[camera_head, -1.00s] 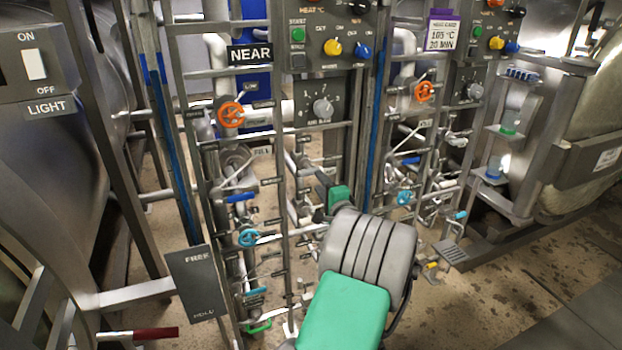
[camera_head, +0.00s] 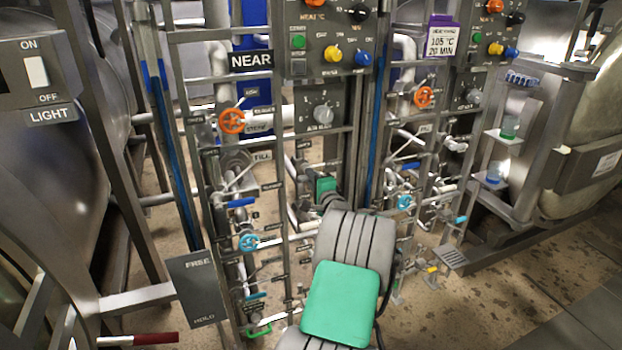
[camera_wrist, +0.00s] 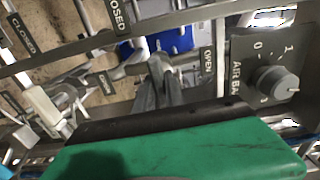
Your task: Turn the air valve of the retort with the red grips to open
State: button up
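My gripper (camera_wrist: 163,88) shows in the wrist view as two dark fingers close together, pointing away beyond my green wrist cover. Their tips are at a pale metal valve part (camera_wrist: 158,65), between a CLOSED label (camera_wrist: 118,14) and an OPEN label (camera_wrist: 207,68). I cannot tell whether the fingers hold it or only touch it, and no name for this valve is readable. In the head view my arm hides the fingers. A dark red grip (camera_head: 155,338) on a bar shows at the bottom left, on the side of the NEAR sign (camera_head: 250,60).
An air pressure knob (camera_wrist: 275,84) is close right of the fingers; it also shows in the head view (camera_head: 323,113). Pipes, rails and an orange handwheel (camera_head: 232,121) crowd the left. A second similar valve rack with another orange handwheel (camera_head: 424,97) stands right. Floor is open at lower right.

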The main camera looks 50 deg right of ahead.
grip_shut()
